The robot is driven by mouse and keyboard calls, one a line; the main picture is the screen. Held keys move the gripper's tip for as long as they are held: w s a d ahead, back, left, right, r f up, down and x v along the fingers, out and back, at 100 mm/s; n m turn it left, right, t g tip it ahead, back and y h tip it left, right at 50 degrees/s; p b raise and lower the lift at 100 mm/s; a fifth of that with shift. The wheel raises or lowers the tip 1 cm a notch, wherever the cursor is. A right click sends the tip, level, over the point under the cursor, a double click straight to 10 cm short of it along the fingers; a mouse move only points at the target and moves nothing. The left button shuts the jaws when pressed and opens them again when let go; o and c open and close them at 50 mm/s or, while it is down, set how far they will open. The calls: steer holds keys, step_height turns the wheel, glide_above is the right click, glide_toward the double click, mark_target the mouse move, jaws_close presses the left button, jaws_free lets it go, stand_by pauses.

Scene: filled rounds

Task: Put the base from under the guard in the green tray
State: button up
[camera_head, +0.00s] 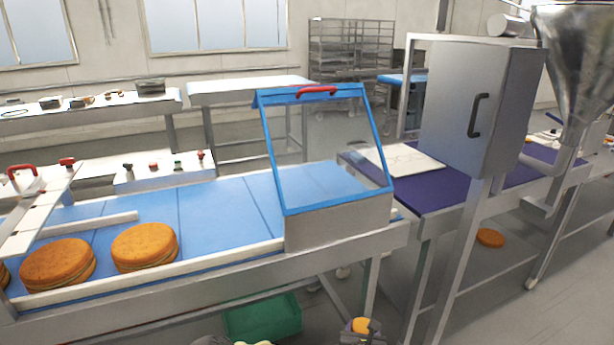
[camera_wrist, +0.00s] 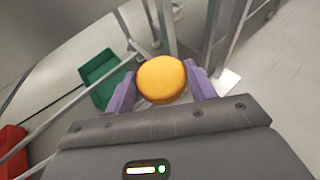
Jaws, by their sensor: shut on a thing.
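My gripper (camera_wrist: 161,82) is shut on a round orange-yellow base (camera_wrist: 160,80), held between its purple fingers. The base also shows low in the head view (camera_head: 361,325), in front of the conveyor's legs. The green tray (camera_head: 262,318) is low beneath the conveyor's front, left of my gripper; the wrist view shows it left of the base (camera_wrist: 98,72), apart from it. No round shows in its visible part. The guard (camera_head: 330,170), a clear panel in a blue frame with a red handle, stands over the conveyor's right end.
Filled rounds (camera_head: 145,247) sit on the blue conveyor (camera_head: 215,215) at left. A purple-topped table (camera_head: 440,190) with a grey cabinet (camera_head: 478,110) and steel hopper stands right. An orange disc (camera_head: 490,238) lies low beneath it. A red object (camera_wrist: 12,150) is at the wrist view's left edge.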

steer(key=s+y+p, duration=0.1)
steer(key=p, duration=0.1)
steer(key=shift+r+n+p, duration=0.15)
steer(key=shift+n+p, duration=0.15)
steer(key=shift+p, duration=0.05)
steer(key=shift+n+y, duration=0.8)
steer(key=shift+y, duration=0.1)
steer(key=shift+s+d+f+p, duration=0.1)
steer(key=shift+s+f+p, duration=0.05)
steer(key=shift+s+p, duration=0.75)
steer(key=shift+s+d+f+p, duration=0.1)
steer(key=shift+s+f+p, duration=0.1)
steer(key=shift+s+p, duration=0.65)
steer(key=shift+s+f+p, duration=0.15)
steer(key=shift+s+p, duration=0.45)
steer(key=shift+p, duration=0.55)
steer(key=shift+a, duration=0.1)
